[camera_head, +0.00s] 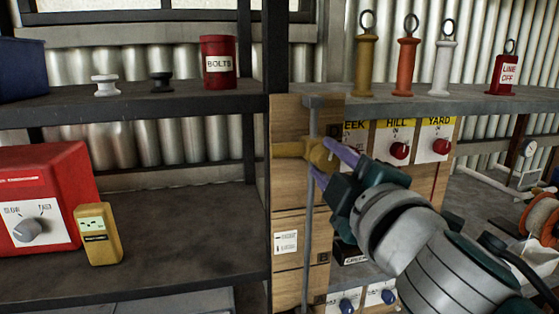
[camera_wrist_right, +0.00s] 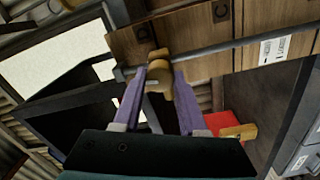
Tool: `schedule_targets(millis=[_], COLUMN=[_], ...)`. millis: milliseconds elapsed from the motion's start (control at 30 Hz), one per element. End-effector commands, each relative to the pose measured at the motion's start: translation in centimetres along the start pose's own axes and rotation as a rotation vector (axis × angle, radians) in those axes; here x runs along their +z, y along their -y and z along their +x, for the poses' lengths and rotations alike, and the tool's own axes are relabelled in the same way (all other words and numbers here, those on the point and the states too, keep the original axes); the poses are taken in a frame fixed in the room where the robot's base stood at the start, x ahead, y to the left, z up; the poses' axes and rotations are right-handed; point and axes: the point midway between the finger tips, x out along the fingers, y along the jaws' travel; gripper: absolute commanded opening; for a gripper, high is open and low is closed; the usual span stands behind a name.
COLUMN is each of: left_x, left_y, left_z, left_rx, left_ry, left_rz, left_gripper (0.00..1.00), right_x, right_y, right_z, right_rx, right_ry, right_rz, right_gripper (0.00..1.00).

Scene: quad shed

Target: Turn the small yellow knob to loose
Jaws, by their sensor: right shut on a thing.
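The small yellow knob (camera_head: 318,152) sits by a vertical grey rod (camera_head: 308,220) in front of wooden drawer fronts. My right gripper (camera_head: 323,158) reaches it from the lower right, its purple fingers on either side of the knob. In the right wrist view the knob (camera_wrist_right: 159,84) lies between the two fingertips (camera_wrist_right: 166,84), and the gripper is shut on it. The fingers hide part of the knob, so its turn position cannot be told. My left gripper is not in view.
A panel with labelled red knobs (camera_head: 400,151) is just right of the rod. A black shelf post (camera_head: 266,100) stands to the left. A red box with a grey dial (camera_head: 45,200) and a yellow meter (camera_head: 98,234) sit on the left shelf. Handled plungers stand on the upper right shelf (camera_head: 440,100).

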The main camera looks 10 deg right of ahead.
Motion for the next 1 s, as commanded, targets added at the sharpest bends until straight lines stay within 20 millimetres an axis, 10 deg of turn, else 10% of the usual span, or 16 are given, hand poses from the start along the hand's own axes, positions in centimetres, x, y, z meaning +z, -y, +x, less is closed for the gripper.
schedule_targets(millis=[967, 1000], left_x=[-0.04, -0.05], left_y=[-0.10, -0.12], left_z=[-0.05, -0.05], left_rx=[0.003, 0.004], left_ry=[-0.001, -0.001], left_rz=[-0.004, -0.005], left_gripper=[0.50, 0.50], right_x=[-0.02, -0.02], right_y=[0.01, 0.01], right_z=[0.00, 0.00], right_rx=[0.000, 0.000], right_ry=[-0.008, -0.008], right_rz=[-0.234, -0.234], right_gripper=[0.00, 0.42])
